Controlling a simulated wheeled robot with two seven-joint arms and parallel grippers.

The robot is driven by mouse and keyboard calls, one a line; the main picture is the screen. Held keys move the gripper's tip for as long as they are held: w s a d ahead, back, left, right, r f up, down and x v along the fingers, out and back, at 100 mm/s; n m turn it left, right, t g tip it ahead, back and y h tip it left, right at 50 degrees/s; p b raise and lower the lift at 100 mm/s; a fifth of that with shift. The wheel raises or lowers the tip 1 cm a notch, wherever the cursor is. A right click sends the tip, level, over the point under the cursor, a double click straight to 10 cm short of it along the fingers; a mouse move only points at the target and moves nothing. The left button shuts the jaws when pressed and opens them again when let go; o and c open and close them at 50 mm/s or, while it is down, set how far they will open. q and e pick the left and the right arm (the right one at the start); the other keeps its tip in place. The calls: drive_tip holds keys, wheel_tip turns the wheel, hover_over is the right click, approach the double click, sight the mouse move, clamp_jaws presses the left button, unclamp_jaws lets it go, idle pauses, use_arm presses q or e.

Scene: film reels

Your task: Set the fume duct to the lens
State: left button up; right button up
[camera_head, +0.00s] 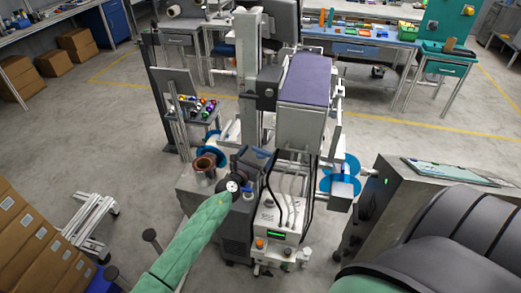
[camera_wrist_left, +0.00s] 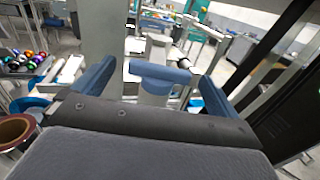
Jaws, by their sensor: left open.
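My left gripper (camera_head: 262,153) is at the middle of the machine in the head view, beside its white column. In the left wrist view its two blue fingers (camera_wrist_left: 155,88) are spread apart. A blue crossbar on a pale stem (camera_wrist_left: 156,86) shows between and beyond them; I cannot tell whether it is the fume duct or if it touches the fingers. The lens cannot be singled out with certainty. The machine's large box with a purple top (camera_head: 305,78) stands right of the column. My right gripper is not in view.
A reddish-brown open cup (camera_head: 205,163) stands left of my gripper. A rack of coloured balls (camera_head: 195,107) is behind it. A white box with cables (camera_head: 277,222) stands in front. Blue discs (camera_head: 341,178) are at right. Cartons (camera_head: 30,245) are at lower left.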

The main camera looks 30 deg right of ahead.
use_arm(q)
drive_tip(key=p+v, duration=0.1)
drive_tip(key=v, duration=0.3)
drive_tip(key=shift+s, duration=0.1)
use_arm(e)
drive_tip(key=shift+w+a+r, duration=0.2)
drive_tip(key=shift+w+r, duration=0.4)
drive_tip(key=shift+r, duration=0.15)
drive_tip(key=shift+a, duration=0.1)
